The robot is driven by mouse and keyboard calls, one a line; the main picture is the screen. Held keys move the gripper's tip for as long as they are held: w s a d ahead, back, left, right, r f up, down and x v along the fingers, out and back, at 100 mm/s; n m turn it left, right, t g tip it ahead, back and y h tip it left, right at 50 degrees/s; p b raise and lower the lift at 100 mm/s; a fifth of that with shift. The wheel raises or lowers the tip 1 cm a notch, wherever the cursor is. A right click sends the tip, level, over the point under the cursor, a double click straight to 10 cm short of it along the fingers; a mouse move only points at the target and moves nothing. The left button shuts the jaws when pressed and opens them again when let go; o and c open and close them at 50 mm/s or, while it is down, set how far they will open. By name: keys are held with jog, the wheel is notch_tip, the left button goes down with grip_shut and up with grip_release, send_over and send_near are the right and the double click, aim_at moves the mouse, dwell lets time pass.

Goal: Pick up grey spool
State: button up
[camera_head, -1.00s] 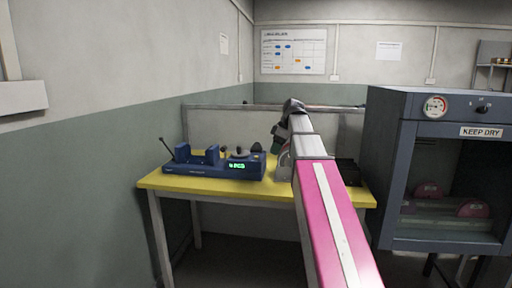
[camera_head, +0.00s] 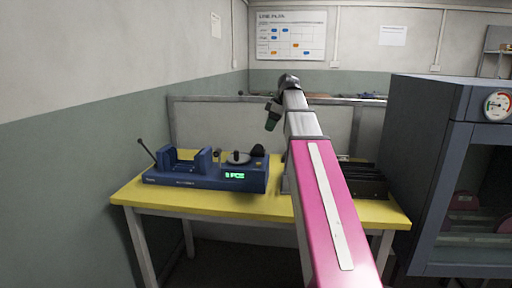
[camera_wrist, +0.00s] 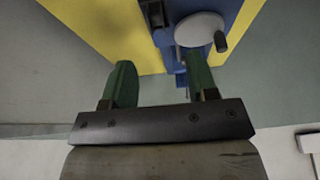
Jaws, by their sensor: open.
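No grey spool shows clearly. A grey sliver (camera_head: 286,180) stands on the table just left of my arm, mostly hidden behind it; I cannot tell if it is the spool. My gripper (camera_wrist: 160,82) is open and empty, its two green fingers apart. In the head view my gripper (camera_head: 272,117) hangs above the yellow table, higher than the blue counter device (camera_head: 205,181). In the wrist view a pale grey disc with a dark knob (camera_wrist: 199,29) sits on the blue device beyond the fingers; it looks like a crank wheel.
The yellow table (camera_head: 215,203) carries the device at left and a dark slotted rack (camera_head: 368,182) at right, partly behind my arm. A dark blue drying cabinet (camera_head: 428,150) with pink spools (camera_head: 464,202) stands at right. A low grey partition (camera_head: 195,125) backs the table.

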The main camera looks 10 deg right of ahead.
aim_at(260, 145)
jog(key=x, duration=0.5)
jog(key=shift+w, duration=0.1)
jog(key=shift+w+x, duration=0.2)
jog(key=shift+x, duration=1.25)
jog(key=shift+w+x, duration=0.15)
jog(key=shift+x, duration=1.35)
jog(key=shift+a+r, duration=0.1)
jog(key=shift+r, duration=0.05)
grip_shut()
